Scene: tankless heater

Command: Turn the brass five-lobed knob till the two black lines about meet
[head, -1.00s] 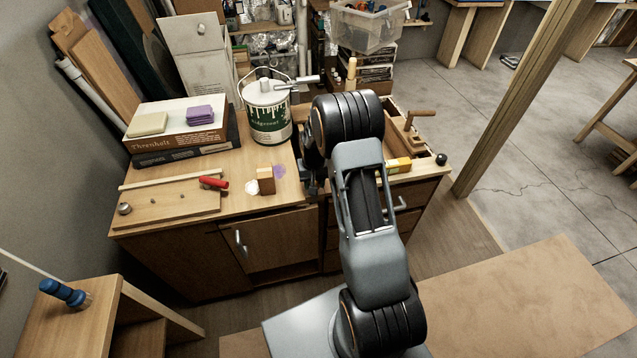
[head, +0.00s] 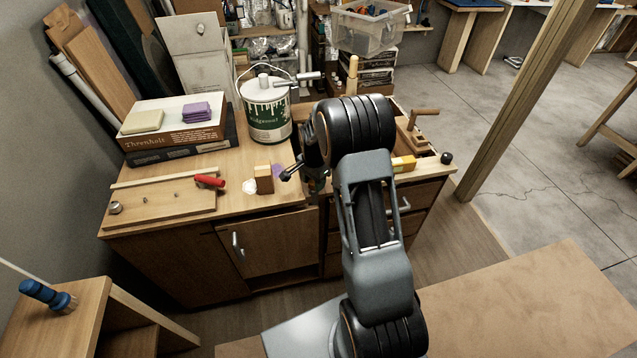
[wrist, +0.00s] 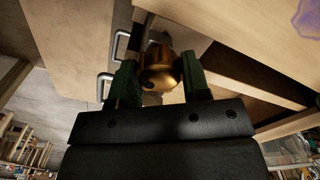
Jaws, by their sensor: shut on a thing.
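The brass knob (wrist: 160,72) is in the upper middle of the wrist view, rounded and shiny, with a small dark spot low on its face. My gripper (wrist: 157,80) has its two green fingers on either side of the knob and is shut on it. The knob's lobes are not clearly seen from here. I cannot make out the two black lines in either view. In the head view my arm covers the knob and the fingertips; only dark wrist parts show at the bench's front edge.
Metal handles (wrist: 107,88) of the cabinet fronts show near the knob. On the bench are a paint can (head: 265,110), a sanding block (head: 264,180), a red-handled tool (head: 209,181) and stacked boxes (head: 172,135). A wooden post (head: 512,95) stands to the right.

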